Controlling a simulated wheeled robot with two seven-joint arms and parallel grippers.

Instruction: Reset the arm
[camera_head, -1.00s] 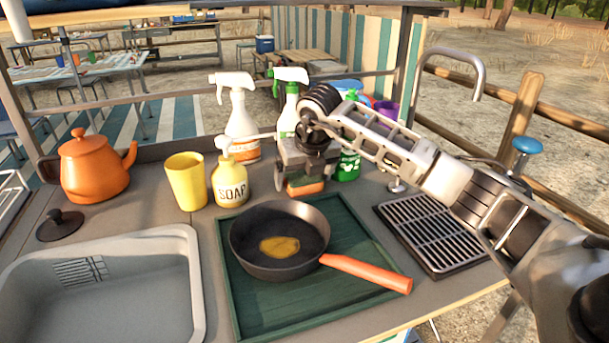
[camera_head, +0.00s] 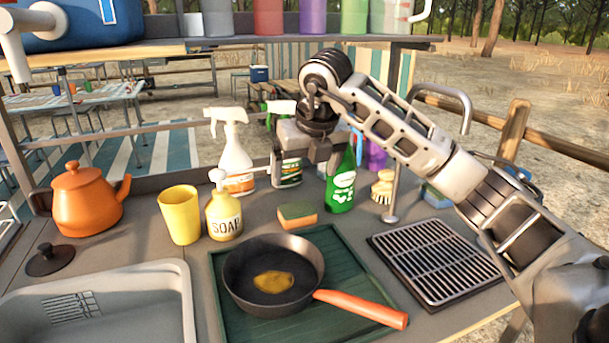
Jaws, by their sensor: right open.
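My right arm comes in from the right. Its right gripper (camera_head: 306,165) points down, open and empty, above the back of the counter. An orange and green sponge (camera_head: 297,215) lies on the counter below it, apart from the fingers. The gripper partly covers a dark-labelled spray bottle (camera_head: 287,173) behind it, and a green bottle (camera_head: 340,188) stands at its right. My left gripper is not in view.
A black frying pan (camera_head: 273,275) sits on a green tray (camera_head: 225,322). A soap bottle (camera_head: 223,215), yellow cup (camera_head: 180,214), orange kettle (camera_head: 87,203) and white spray bottle (camera_head: 235,155) stand left. A drain rack (camera_head: 435,268) and a tap (camera_head: 391,205) are right. A shelf (camera_head: 270,43) spans above.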

